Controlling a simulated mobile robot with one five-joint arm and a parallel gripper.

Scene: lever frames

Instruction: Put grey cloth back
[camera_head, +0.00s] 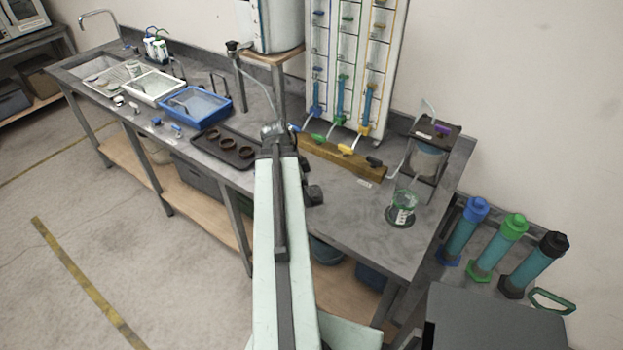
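I cannot make out a grey cloth anywhere in this view. The grey worktop (340,220) could hide one by its like colour, and my arm covers part of the bench. My arm reaches up from the bottom middle over the bench. My gripper (277,131) is at its far end, small and dark, in front of the tap and stand area. Its fingers are too small and blended with the things behind to tell whether they are open or hold anything.
A dark tray (223,149) with brown rings, a blue tray (196,105) and a white tray (153,87) lie left of my arm. A glass beaker (402,208) and a black-framed jar (428,160) stand right. A wooden block (340,158) with coloured valves lies behind.

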